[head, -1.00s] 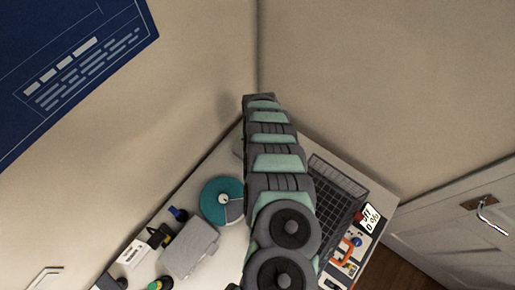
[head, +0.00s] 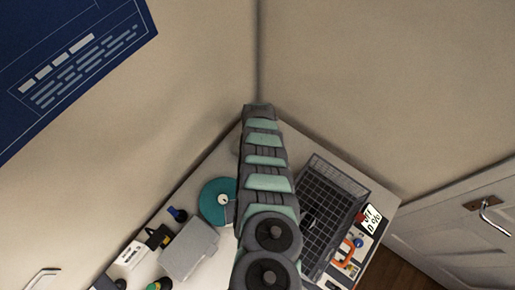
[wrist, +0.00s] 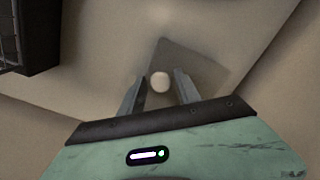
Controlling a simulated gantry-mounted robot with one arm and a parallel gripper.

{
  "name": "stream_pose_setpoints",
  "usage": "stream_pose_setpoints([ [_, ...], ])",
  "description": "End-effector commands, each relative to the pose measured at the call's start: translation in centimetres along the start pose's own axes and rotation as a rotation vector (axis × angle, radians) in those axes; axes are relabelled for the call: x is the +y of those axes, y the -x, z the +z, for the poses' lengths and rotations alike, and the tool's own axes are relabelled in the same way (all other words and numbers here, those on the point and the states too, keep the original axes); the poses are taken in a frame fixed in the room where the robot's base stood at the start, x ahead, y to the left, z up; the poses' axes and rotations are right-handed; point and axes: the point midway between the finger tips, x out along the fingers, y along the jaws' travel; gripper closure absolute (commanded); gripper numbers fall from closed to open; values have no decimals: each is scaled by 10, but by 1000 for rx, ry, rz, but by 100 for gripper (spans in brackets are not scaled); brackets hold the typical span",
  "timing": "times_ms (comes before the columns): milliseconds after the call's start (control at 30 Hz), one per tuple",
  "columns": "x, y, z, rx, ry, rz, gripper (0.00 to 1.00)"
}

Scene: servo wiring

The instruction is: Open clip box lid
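In the wrist view, a flat grey square thing (wrist: 201,66) has a pale round knob (wrist: 160,82) on or above it; this may be the clip box and its lid, but I cannot be sure. My gripper (wrist: 160,77) is open. Its two fingers stand apart on either side of the knob, with gaps visible, and I cannot tell their height relative to it. In the head view my arm hides the gripper and this spot. A closed grey case (head: 190,250) lies on the table at lower left.
A black wire basket (head: 335,190) stands right of my arm; its edge shows at upper left in the wrist view (wrist: 38,45). A teal disc (head: 212,198) lies left of the arm. Walls meet behind the table. An orange-handled tool (head: 343,250) lies at right.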

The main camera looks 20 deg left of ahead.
Motion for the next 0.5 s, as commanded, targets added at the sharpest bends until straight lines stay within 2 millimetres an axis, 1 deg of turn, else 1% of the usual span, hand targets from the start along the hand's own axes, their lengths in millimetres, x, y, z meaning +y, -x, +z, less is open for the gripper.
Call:
stream_pose_setpoints([
  [33, 0, 0, 0, 0, 0, 0, 65],
  [67, 0, 0, 0, 0, 0, 0, 68],
  [433, 0, 0, 0, 1, 0, 0, 98],
  [467, 0, 0, 0, 1, 0, 0, 100],
  [500, 0, 0, 0, 1, 0, 0, 100],
])
